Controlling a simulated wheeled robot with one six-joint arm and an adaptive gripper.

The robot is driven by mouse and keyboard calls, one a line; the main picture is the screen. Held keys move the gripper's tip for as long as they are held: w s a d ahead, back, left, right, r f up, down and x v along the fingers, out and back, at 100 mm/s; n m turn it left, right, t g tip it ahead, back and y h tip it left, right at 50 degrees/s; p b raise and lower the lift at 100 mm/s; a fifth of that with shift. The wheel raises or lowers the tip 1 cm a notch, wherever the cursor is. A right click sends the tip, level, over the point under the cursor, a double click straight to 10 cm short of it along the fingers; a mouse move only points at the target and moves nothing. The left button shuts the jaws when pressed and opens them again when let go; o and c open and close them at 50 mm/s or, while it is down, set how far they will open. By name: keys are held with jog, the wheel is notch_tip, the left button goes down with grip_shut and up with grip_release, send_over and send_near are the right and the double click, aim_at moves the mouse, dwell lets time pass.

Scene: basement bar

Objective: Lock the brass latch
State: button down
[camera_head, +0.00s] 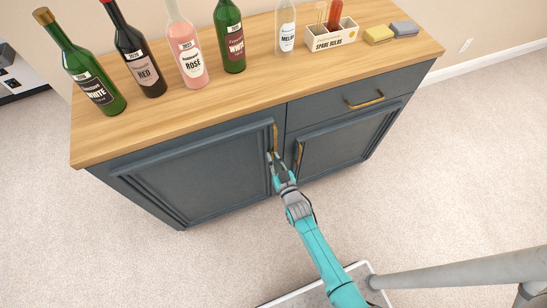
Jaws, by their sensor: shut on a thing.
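The dark blue-grey cabinet (205,172) has two lower doors, both closed as far as I can see. A vertical brass handle (275,134) is on the left door near the seam, and another brass handle (299,153) is on the right door (345,142). My gripper (273,157) is at the door front, just below the left handle and left of the right one. Its fingers are shut on a small brass piece, the brass latch, mostly hidden by the fingers. The latch's exact position cannot be made out.
A drawer with a brass handle (365,101) is above the right door. Carpet in front is clear.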

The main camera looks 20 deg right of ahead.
jog(key=shift+d+f+m, duration=0.15)
jog(key=shift+m, duration=4.3)
jog(key=shift+d+f+m, duration=0.1)
jog(key=shift+d+m, duration=0.05)
jog(key=shift+m, duration=4.3)
jog(key=c, duration=1.2)
grip_release()
jog(key=s, duration=0.8)
